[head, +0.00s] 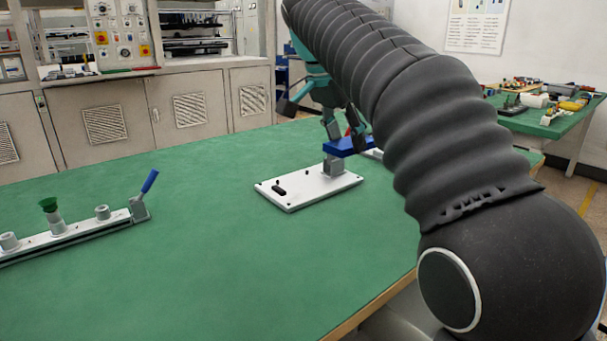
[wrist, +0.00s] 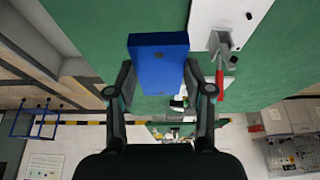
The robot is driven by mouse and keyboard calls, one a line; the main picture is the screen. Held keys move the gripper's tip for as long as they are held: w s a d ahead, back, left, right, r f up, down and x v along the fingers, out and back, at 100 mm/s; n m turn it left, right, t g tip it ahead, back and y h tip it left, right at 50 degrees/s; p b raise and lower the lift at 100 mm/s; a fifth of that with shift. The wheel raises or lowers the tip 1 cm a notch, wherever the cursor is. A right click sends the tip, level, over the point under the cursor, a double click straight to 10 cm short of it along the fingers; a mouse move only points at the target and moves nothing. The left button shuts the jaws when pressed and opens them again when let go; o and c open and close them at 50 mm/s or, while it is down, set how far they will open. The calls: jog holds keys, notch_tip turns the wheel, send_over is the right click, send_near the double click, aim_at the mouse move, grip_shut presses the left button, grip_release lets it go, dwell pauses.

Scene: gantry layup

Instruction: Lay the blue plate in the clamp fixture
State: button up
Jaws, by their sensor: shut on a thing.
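The blue plate (head: 343,147) is held between the fingers of my gripper (head: 341,130). In the wrist view the blue plate (wrist: 158,62) spans the gap between both fingers of my gripper (wrist: 160,82). The clamp fixture has a white base (head: 308,192) on the green table, with small dark pegs and a grey block (head: 334,167). In the head view the plate appears just above this block; whether they touch I cannot tell. In the wrist view the white base (wrist: 232,12) and the clamp's red handle (wrist: 220,90) lie right of the plate. My arm hides part of the far side.
A rail (head: 75,233) with grey cylinders, a green knob (head: 48,205) and a blue lever (head: 149,182) lies at the table's left. The green table (head: 250,270) is clear between rail and fixture. A second bench (head: 540,125) with tools stands at the back right.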

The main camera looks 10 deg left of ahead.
send_over(301, 185)
jog(key=s, duration=0.1)
jog(key=f, duration=0.4)
jog(key=a+f+p, duration=0.1)
jog(key=f, duration=0.1)
jog(key=shift+f, duration=0.3)
jog(key=shift+f+b, duration=0.8)
jog(key=shift+f, duration=1.3)
jog(key=shift+f, duration=0.1)
jog(key=o, duration=1.4)
jog(key=shift+o, duration=0.2)
jog(key=p+v, duration=0.2)
jog(key=v, duration=1)
jog(key=shift+s, duration=0.1)
